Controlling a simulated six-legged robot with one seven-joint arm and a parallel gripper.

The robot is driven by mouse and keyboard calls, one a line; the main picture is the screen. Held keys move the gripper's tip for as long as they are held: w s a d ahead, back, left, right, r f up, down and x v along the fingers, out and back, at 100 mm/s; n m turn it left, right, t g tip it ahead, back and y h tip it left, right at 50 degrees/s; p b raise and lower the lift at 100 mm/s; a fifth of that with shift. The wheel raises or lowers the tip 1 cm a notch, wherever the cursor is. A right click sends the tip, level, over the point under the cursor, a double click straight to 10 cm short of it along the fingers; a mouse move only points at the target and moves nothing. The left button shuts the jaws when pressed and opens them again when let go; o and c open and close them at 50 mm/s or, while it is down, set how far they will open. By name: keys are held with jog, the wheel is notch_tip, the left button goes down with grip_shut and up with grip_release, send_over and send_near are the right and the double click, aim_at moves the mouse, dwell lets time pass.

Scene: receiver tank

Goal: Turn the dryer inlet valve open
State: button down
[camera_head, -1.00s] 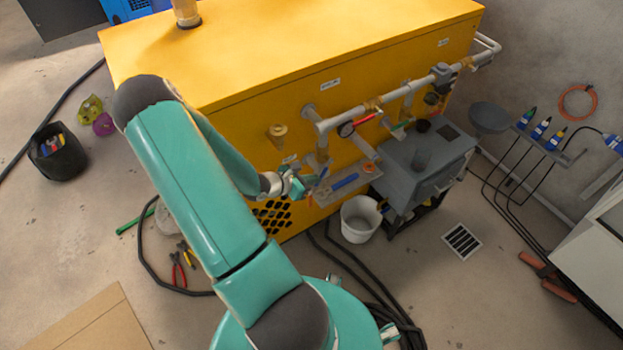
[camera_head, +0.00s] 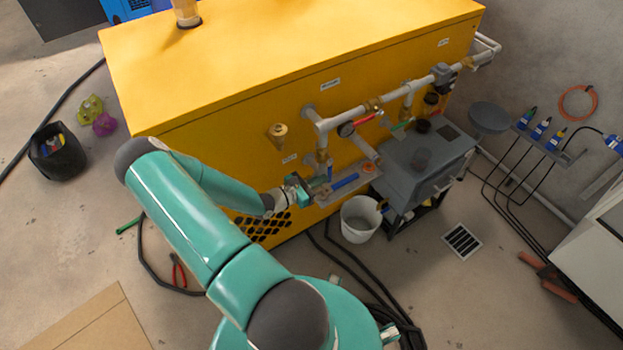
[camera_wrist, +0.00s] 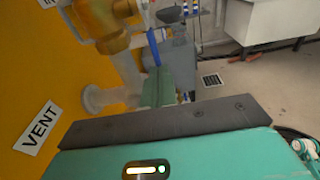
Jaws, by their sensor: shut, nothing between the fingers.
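Several lever valves sit on the pipework at the yellow cabinet's front: a red handle (camera_head: 367,119), a green handle (camera_head: 401,126) and a blue handle (camera_head: 345,182). No readable label shows which is the dryer inlet valve. My gripper (camera_head: 319,189) is shut and empty, low at the cabinet front, just left of the blue handle. In the wrist view, a brass valve body (camera_wrist: 105,25) is close at the top, with the blue handle (camera_wrist: 154,47) beside it. Whether my fingers touch the valve or handle cannot be told.
A "VENT" label (camera_wrist: 37,128) is on the yellow cabinet (camera_head: 225,135). A grey pipe (camera_head: 345,116) runs along its front. A grey unit (camera_head: 425,160) and a white bucket (camera_head: 359,221) stand close on the right. Black hoses lie on the floor.

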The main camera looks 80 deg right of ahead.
dwell(0.6)
jog(key=f+v, duration=0.1)
jog(key=v, duration=1.3)
jog(key=shift+f, duration=0.4)
